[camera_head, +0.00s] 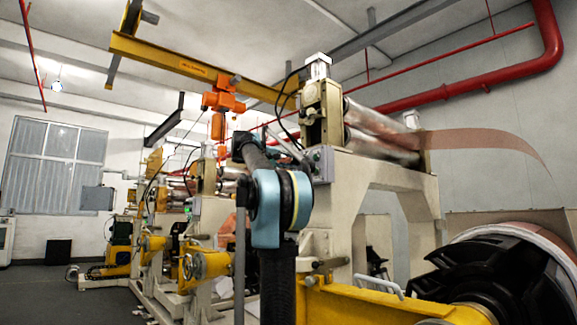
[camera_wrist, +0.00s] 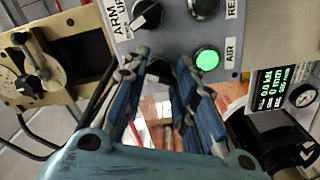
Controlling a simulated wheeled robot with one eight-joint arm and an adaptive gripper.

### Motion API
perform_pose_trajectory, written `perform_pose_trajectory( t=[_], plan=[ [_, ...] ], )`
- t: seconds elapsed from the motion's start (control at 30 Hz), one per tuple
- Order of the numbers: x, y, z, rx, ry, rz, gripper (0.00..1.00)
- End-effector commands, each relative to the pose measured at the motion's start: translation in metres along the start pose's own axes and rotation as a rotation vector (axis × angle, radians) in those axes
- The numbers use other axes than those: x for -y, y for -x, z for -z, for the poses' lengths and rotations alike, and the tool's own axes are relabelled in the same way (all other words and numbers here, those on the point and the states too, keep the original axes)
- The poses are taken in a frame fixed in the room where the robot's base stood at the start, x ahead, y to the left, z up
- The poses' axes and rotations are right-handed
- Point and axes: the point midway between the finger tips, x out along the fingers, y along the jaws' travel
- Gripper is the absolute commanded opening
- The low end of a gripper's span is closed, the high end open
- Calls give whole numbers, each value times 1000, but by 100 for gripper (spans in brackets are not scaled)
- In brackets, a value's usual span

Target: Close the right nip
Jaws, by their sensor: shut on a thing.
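In the wrist view a grey control panel (camera_wrist: 225,28) fills the top, with a lit green AIR lamp (camera_wrist: 207,60) right of my gripper (camera_wrist: 165,65). The two blue-padded fingers reach up to the panel's lower part and are shut on a dark knob (camera_wrist: 159,71), mostly hidden between them. Its label and exact turn are hidden. A black selector knob marked ARM UP (camera_wrist: 147,14) sits just above. In the head view the nip rollers (camera_head: 382,132) lie on the pale machine frame, with copper foil (camera_head: 480,143) running off to the right. My gripper is not clear there.
In the head view a yellow beam (camera_head: 385,303) and a large black-hubbed roll (camera_head: 500,275) stand at the lower right.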

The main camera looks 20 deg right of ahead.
Motion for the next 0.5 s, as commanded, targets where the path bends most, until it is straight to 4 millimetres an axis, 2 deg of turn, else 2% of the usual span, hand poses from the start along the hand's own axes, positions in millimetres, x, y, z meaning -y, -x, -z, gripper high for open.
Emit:
perform_pose_trajectory(
  t=[0.5],
  plan=[
    [2, 0, 1, -2, 82, 4, 1]
  ],
)
